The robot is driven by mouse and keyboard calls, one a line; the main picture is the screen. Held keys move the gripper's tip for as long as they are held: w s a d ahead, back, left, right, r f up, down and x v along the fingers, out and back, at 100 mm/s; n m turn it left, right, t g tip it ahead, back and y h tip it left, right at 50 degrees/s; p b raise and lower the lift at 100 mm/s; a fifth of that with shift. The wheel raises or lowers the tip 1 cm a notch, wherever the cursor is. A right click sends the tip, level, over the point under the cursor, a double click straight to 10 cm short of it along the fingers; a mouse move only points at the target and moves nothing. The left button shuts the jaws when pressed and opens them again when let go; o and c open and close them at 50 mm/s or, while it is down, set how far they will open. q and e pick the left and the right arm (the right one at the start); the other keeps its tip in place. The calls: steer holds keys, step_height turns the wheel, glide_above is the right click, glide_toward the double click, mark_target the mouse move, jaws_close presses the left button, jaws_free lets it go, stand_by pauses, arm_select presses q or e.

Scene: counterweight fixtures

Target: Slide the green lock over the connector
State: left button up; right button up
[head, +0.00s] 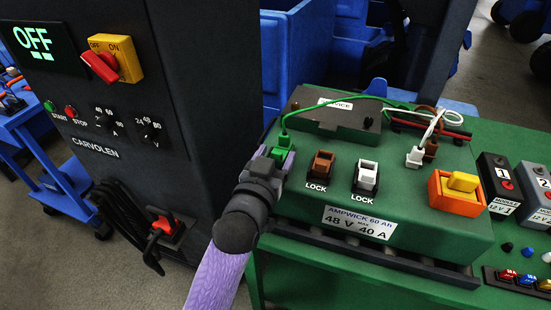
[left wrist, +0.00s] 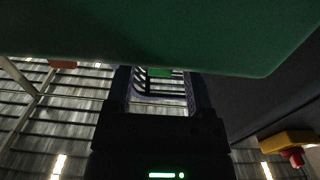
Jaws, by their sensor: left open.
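The green lock (head: 281,146) sits at the left end of the green box's (head: 440,250) top, with a green wire rising from its green plug. My left gripper (head: 276,158) is right at the lock, its lavender fingers open on either side of its near part. In the left wrist view a small green part (left wrist: 160,72) shows between the two fingers (left wrist: 161,88). The gripper hides the lock's lower part, so I cannot tell whether the fingers touch it or how it sits on the connector. My right gripper is in neither view.
A brown lock (head: 321,164) and a white lock (head: 366,178) stand to the right, each above a LOCK label. An orange base with a yellow switch (head: 462,183) is further right. A dark charger cabinet (head: 200,80) rises close on the left.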

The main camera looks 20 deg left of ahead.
arm_select(q)
steer(key=shift+w, duration=0.1)
jaws_close()
stand_by(1.3)
